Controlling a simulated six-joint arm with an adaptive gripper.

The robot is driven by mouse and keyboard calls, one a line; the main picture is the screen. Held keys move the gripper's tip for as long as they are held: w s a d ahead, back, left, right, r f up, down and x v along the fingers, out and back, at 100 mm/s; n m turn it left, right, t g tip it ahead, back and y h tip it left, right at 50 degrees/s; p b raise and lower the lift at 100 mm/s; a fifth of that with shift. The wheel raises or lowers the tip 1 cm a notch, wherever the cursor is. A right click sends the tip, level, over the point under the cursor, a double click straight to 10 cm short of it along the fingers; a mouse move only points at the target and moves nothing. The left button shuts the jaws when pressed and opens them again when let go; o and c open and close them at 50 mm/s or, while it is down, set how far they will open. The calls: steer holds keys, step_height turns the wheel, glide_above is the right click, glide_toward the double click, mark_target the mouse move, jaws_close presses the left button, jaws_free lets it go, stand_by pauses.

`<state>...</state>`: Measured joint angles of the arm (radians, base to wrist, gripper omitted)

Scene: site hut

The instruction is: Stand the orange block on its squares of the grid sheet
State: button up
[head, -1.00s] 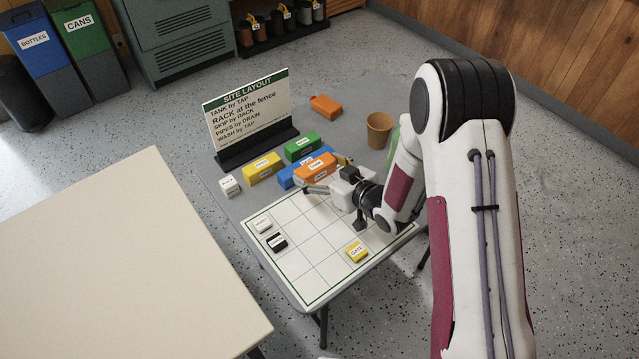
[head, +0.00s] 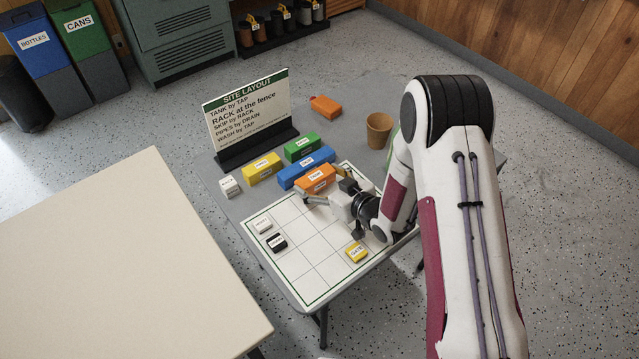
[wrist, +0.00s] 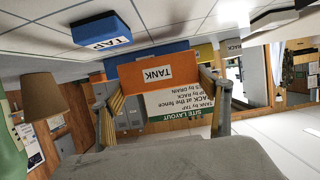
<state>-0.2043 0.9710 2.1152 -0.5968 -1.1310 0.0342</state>
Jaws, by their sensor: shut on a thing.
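My gripper (head: 329,188) is shut on the orange block (head: 315,177). In the wrist view, the block (wrist: 158,74) sits between the two fingers with its TANK label upside down. The block is over the far edge of the white grid sheet (head: 300,245), in front of the long blue block (head: 300,172). I cannot tell whether it touches the sheet. Small white (head: 262,225), black (head: 277,243) and yellow GATE (head: 356,252) blocks lie on the sheet. A blue TAP block (wrist: 100,32) shows in the wrist view. My arm hides the sheet's right part in the head view.
Yellow (head: 263,168) and green (head: 302,146) blocks and a small white block (head: 229,186) lie beyond the sheet. The SITE LAYOUT sign (head: 248,112) stands behind them. A brown cup (head: 379,130) and an orange object (head: 326,107) are at the far right. The sheet's near middle is clear.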

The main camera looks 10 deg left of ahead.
mark_target(319, 189)
steer(key=shift+f, duration=0.75)
steer(key=shift+s+f, duration=0.1)
steer(key=shift+f, duration=0.6)
steer(key=o, duration=1.2)
steer(key=shift+f, duration=0.1)
steer(key=shift+s, duration=0.1)
steer(key=shift+r, duration=0.45)
steer(key=shift+s+d+r, duration=0.1)
steer(key=shift+d+r, duration=0.1)
steer(key=shift+r, duration=0.05)
steer(key=v, duration=1.1)
steer(key=shift+d+r, duration=0.2)
